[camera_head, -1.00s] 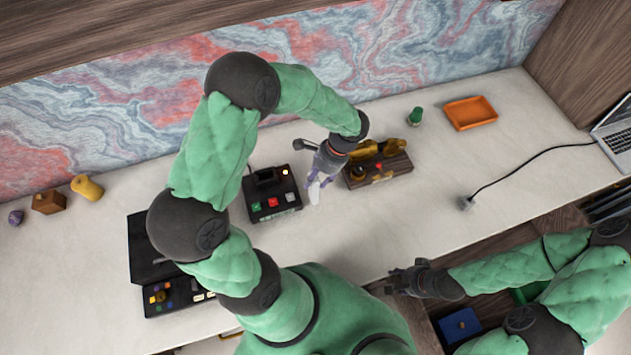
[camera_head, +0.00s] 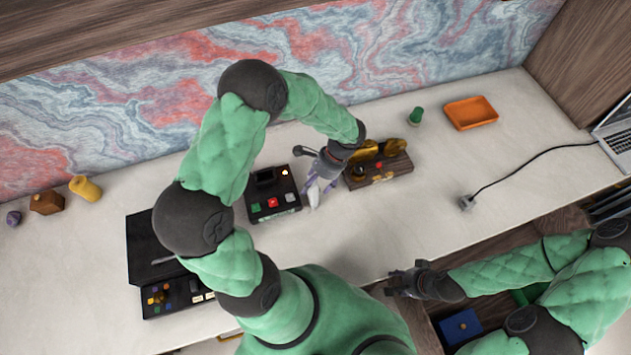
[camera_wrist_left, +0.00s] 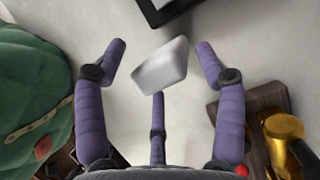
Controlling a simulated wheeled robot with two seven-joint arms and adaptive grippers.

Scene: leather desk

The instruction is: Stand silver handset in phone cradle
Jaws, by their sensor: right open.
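The silver handset (camera_head: 314,198) is a pale, slim piece just right of the black button box. In the left wrist view the handset (camera_wrist_left: 160,68) lies between my purple fingers, with gaps beside the two side fingers. My left gripper (camera_head: 319,186) is open around it, pointing down; the lower finger's contact with it is unclear. The black box (camera_head: 262,207) has coloured buttons and a raised dark slot piece (camera_head: 265,177). I cannot tell for sure whether that is the phone cradle. My right gripper (camera_head: 394,284) is open and empty at the desk's front edge.
A wooden block (camera_head: 360,184) with gold parts stands close to the right of my left gripper. A green piece (camera_head: 415,117) and an orange tray (camera_head: 471,113) are behind it. A black cable (camera_head: 520,168) crosses the right side. The desk front is clear in the middle.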

